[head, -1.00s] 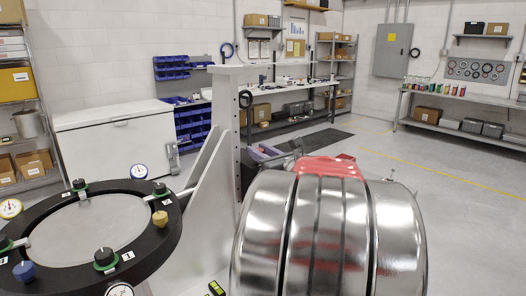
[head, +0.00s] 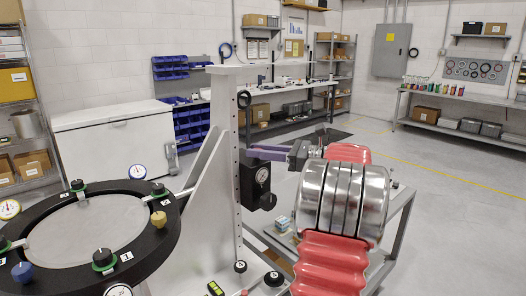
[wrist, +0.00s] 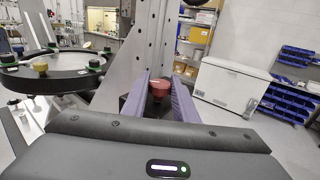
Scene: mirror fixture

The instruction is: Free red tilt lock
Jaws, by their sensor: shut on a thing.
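The red tilt lock (wrist: 160,88) is a round red knob seen in the wrist view, between the two purple fingers of my gripper (wrist: 160,79). The fingers are closed on its sides. In the head view my gripper (head: 268,153) reaches left to the upright white column (head: 224,150), just above a black block with a dial (head: 255,178). The red knob is hidden there, and its angle cannot be told.
A black ring fixture (head: 150,245) with several green-based knobs, a yellow knob (head: 159,220) and a blue knob (head: 22,271) stands at left. Black ball knobs (head: 240,267) sit low by the column. A grey-framed cart (head: 400,225) stands at right. Open floor lies beyond.

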